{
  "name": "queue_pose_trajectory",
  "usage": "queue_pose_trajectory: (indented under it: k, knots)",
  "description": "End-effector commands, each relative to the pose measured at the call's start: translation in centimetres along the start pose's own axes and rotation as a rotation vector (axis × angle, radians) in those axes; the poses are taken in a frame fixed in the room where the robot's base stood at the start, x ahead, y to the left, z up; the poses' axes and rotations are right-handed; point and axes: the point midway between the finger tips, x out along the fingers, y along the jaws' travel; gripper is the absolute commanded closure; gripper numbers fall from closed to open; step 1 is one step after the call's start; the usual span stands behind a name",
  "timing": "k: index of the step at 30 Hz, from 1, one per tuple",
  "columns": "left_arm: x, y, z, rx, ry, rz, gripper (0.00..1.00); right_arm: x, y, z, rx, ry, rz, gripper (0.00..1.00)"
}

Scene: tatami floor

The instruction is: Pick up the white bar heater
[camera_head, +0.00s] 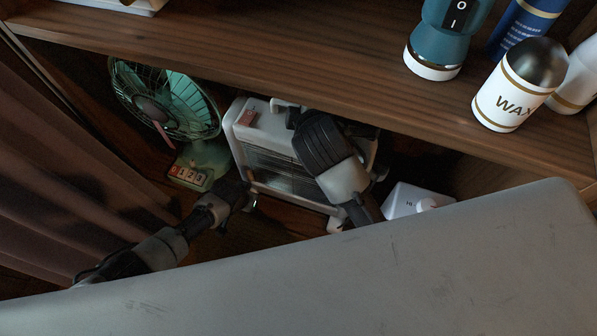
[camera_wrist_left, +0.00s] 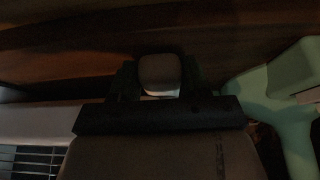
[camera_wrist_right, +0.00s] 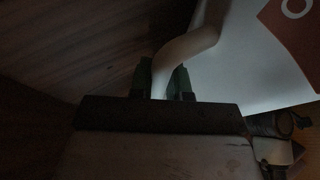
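The white bar heater (camera_head: 268,140) stands under the wooden shelf in the head view, its dark grille partly covered by my right arm. My left gripper (camera_head: 248,197) is at its lower left corner. In the left wrist view its fingers (camera_wrist_left: 160,88) press both sides of a pale rounded foot (camera_wrist_left: 160,70). My right gripper (camera_head: 292,112) is at the heater's top. In the right wrist view its fingers (camera_wrist_right: 164,84) close around a curved white handle (camera_wrist_right: 185,48). Whether the heater touches the floor is hard to tell.
A green fan (camera_head: 185,105) stands close on the left, by a brown curtain (camera_head: 60,160). The shelf (camera_head: 260,50) overhangs the heater and carries bottles, including a white WAX can (camera_head: 512,90). A white box (camera_head: 408,199) lies to the right. A grey surface (camera_head: 330,270) fills the foreground.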

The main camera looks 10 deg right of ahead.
Motion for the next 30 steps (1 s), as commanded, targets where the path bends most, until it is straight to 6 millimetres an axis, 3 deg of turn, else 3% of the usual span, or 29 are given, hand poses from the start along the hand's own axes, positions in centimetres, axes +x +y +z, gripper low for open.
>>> queue_pose_trajectory:
  k: [1,8,30]
  knots:
    - [0.0,0.0,0.02,0.0,0.0,0.0,0.66,-0.01,-0.05,0.0,0.0,0.0,-0.001,1.0]
    - [0.0,0.0,0.03,0.0,-0.001,0.0,1.0,-0.01,-0.07,0.0,0.0,0.0,-0.002,1.0]
    - [0.01,-0.01,0.05,-0.001,-0.001,0.0,1.0,-0.02,-0.12,-0.01,-0.001,0.0,-0.003,1.0]
